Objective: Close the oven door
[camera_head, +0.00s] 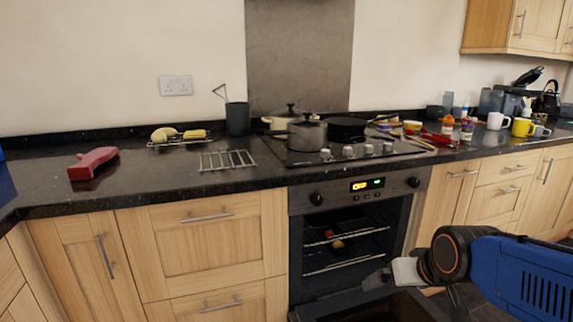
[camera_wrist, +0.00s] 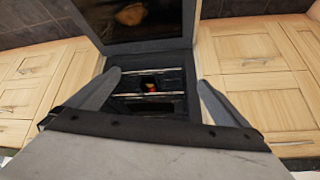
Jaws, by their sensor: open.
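The oven (camera_head: 352,238) is built in under the counter, and its front is open, showing wire racks and a small red and yellow item inside. The oven door (camera_head: 385,308) is lowered, partly cut off at the bottom edge of the head view. In the wrist view, the door (camera_wrist: 135,28) is the dark panel at the top, apparently seen upside down. My gripper (camera_head: 372,281) is in front of the oven opening, above the lowered door. In the wrist view its two fingers (camera_wrist: 158,80) are spread apart with nothing between them; the oven interior shows beyond. Contact with the door cannot be told.
Wooden cabinets (camera_head: 205,240) flank the oven on both sides. The granite counter (camera_head: 140,191) above bears a hob with a pot (camera_head: 307,134), a wire rack (camera_head: 227,160), a red object (camera_head: 92,163) and mugs (camera_head: 523,127). Dark floor shows at the lower right.

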